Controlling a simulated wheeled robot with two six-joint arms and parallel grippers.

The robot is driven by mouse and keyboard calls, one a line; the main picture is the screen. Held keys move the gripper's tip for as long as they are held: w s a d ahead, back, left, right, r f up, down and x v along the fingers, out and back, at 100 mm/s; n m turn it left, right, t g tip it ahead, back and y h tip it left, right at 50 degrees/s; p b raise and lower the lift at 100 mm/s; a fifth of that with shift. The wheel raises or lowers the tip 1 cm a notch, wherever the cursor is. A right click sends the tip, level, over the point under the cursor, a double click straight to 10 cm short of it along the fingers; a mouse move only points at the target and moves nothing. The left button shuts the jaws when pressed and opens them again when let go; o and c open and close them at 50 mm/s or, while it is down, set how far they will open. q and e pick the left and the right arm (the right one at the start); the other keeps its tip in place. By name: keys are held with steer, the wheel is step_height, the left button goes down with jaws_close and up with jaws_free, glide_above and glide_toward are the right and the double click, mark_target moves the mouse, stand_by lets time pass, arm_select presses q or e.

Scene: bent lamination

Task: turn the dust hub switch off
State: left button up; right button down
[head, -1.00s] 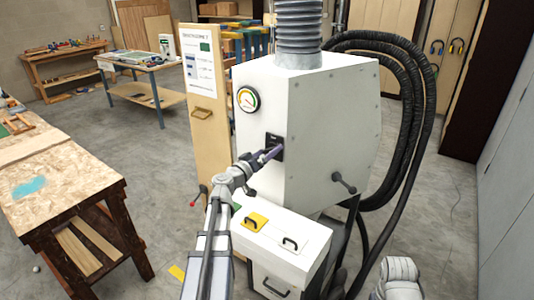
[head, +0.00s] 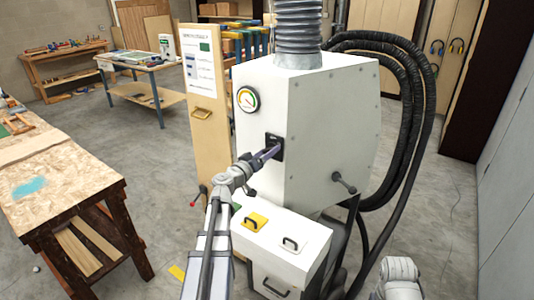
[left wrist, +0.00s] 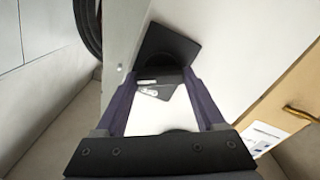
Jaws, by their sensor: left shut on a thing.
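The dust hub (head: 320,130) is a white cabinet in the middle of the head view, with a grey duct on top. Its switch sits on a small black plate (head: 275,138) on the front face, below a round gauge. My left gripper (head: 273,151) reaches this plate and is shut on the switch. In the left wrist view the black plate (left wrist: 168,45) lies just beyond the fingertips of my left gripper (left wrist: 161,76). The switch lever (left wrist: 160,77) between the fingertips is dark and mostly hidden, so its position cannot be told. My right gripper is not in view.
A white drawer box (head: 280,240) with a yellow plate juts out below the hub. A knob handle (head: 344,182) sticks out on its right side. Black hoses (head: 415,110) hang at the right. A workbench (head: 60,180) stands at the left.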

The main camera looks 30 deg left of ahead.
arm_select(q)
steer(key=n, duration=1.1)
steer(key=shift+a+n, duration=0.15)
steer(key=shift+n, duration=0.25)
stand_by(0.6)
steer(key=o, duration=1.3)
steer(key=shift+o, duration=0.2)
steer(key=s, duration=0.7)
steer(key=shift+s+a, duration=0.3)
steer(key=shift+s, duration=0.1)
